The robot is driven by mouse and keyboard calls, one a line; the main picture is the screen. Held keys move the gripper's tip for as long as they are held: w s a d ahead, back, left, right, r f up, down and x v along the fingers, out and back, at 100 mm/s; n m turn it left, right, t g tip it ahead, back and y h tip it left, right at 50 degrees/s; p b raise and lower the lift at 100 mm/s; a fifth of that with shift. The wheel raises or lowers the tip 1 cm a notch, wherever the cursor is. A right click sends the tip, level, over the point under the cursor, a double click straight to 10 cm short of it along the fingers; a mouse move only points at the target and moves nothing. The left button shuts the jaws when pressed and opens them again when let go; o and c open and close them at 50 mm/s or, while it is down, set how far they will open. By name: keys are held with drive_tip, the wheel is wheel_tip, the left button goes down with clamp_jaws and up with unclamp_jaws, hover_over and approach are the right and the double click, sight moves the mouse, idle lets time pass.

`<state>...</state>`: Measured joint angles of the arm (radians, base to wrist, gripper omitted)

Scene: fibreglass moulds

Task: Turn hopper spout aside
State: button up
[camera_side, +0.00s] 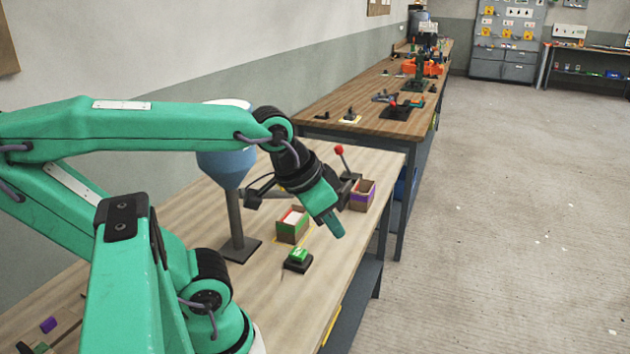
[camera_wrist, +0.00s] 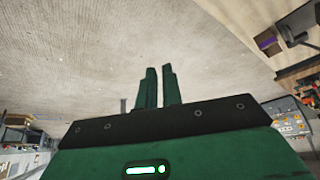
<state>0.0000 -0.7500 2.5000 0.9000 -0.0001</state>
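The hopper (camera_side: 226,168) is a blue funnel with a white rim on a grey post and dark square base, left of my gripper in the side view. My arm hides part of its rim. A grey bar with a dark block (camera_side: 253,199) sticks out to the right below the funnel; I cannot tell for sure that it is the spout. My gripper (camera_side: 333,226) points down and right, apart from the hopper, over the bench's front side. In the wrist view its two green fingers (camera_wrist: 159,88) stand close with a narrow gap and nothing between them.
A red-knobbed lever (camera_side: 340,152) rises behind my gripper. A green button (camera_side: 298,256) on a dark base sits near the front edge. Floor lies beyond.

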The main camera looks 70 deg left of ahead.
drive_tip(key=o, duration=0.7)
drive_tip(key=shift+w+a+r, duration=0.15)
drive_tip(key=shift+a, duration=0.05)
drive_tip(key=shift+o, duration=0.4)
drive_tip(key=shift+w+a+r+n, duration=0.1)
drive_tip(key=shift+w+a+n, duration=0.2)
drive_tip(key=shift+n, duration=0.3)
drive_tip(key=w+a+r+n+g+y, duration=0.1)
drive_tip(key=w+a+n+g, duration=0.1)
drive_tip(key=a+n, duration=0.5)
drive_tip(key=w+a+r+n+g, duration=0.1)
drive_tip(key=w+a+n, duration=0.2)
drive_tip(key=a+n, duration=0.45)
drive_tip(key=s+a+n, duration=0.1)
drive_tip(key=a+n, duration=0.3)
drive_tip(key=a, duration=0.2)
drive_tip(key=s+a+f+n+g, duration=0.1)
drive_tip(key=a+n, duration=0.2)
drive_tip(key=a, duration=0.3)
drive_tip(key=s+a+f+n+g, duration=0.1)
drive_tip(key=a+n, duration=0.3)
drive_tip(key=a, duration=0.2)
drive_tip(key=shift+s+f+n+h, duration=0.1)
drive_tip(key=shift+s+n+h, duration=0.25)
drive_tip(key=shift+s+h, duration=0.05)
drive_tip(key=shift+s+a+f+n+g, duration=0.1)
drive_tip(key=shift+s+a+n+g, duration=0.2)
drive_tip(key=shift+a, duration=0.2)
drive_tip(key=shift+f, duration=0.15)
